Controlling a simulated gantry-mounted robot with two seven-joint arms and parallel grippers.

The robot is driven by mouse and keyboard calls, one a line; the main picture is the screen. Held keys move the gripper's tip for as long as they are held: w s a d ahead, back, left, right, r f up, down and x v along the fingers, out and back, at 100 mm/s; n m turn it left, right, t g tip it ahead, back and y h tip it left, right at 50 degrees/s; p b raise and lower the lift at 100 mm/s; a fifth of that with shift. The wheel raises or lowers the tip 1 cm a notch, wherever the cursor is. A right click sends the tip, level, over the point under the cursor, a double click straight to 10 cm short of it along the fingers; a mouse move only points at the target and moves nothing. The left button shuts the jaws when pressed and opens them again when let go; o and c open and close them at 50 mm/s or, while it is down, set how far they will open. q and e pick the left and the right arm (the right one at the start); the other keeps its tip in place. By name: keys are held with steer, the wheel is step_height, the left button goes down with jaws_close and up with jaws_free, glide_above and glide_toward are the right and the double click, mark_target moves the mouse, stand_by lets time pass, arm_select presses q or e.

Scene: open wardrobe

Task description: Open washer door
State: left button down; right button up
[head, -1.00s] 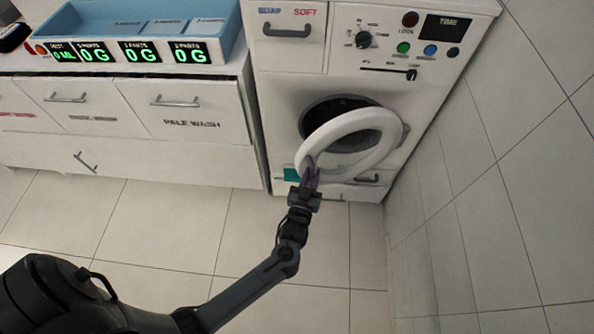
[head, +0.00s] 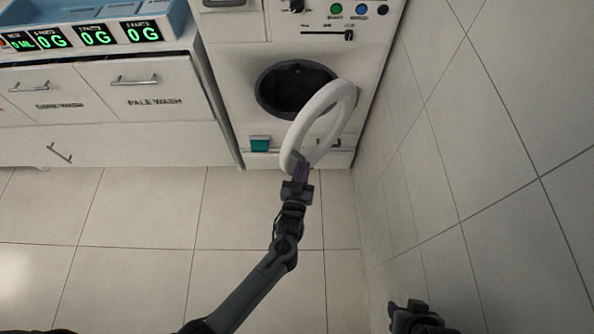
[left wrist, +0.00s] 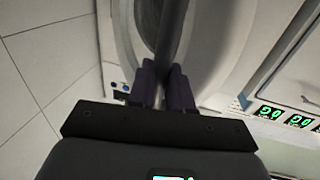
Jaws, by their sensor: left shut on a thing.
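The white ring-shaped washer door (head: 345,100) stands swung out from the washer front (head: 235,95), its right side near the machine. The dark round drum opening (head: 290,92) shows to its left. My left gripper (head: 301,168) is shut on the lower left rim of the door. In the left wrist view, the two fingers (left wrist: 163,78) close around the door's dark edge (left wrist: 172,30). A dark part of my right gripper (head: 415,318) shows at the bottom edge; its fingers are not clear.
A tiled wall (head: 470,150) rises close on the right. Cabinets with drawers (head: 150,95) stand left of the washer, with a blue tray (head: 110,10) on top. A green object (head: 260,144) sits low on the washer front. The floor (head: 130,210) is clear.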

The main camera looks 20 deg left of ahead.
arm_select(q)
steer(key=shift+d+f, duration=0.1)
steer(key=shift+f, duration=0.15)
arm_select(e)
steer(key=shift+a, duration=0.1)
arm_select(q)
steer(key=c, duration=1.5)
jaws_free()
steer(key=shift+o, duration=1.3)
steer(key=shift+w+d, duration=0.1)
steer(key=shift+w, duration=0.05)
steer(key=shift+o, duration=0.6)
steer(key=shift+w+d+r, duration=0.1)
steer(key=shift+w+r, duration=0.15)
steer(key=shift+w, duration=0.05)
arm_select(e)
steer(key=shift+w+d+r, duration=0.1)
steer(key=shift+w+d, duration=0.1)
steer(key=shift+w, duration=0.25)
arm_select(q)
steer(key=s+d+p, duration=0.1)
steer(key=s+p, duration=0.2)
steer(key=s, duration=0.7)
steer(key=shift+s+d, duration=0.25)
steer(key=shift+s, duration=0.1)
arm_select(e)
step_height(320, 180, up, 3)
steer(key=shift+r, duration=0.15)
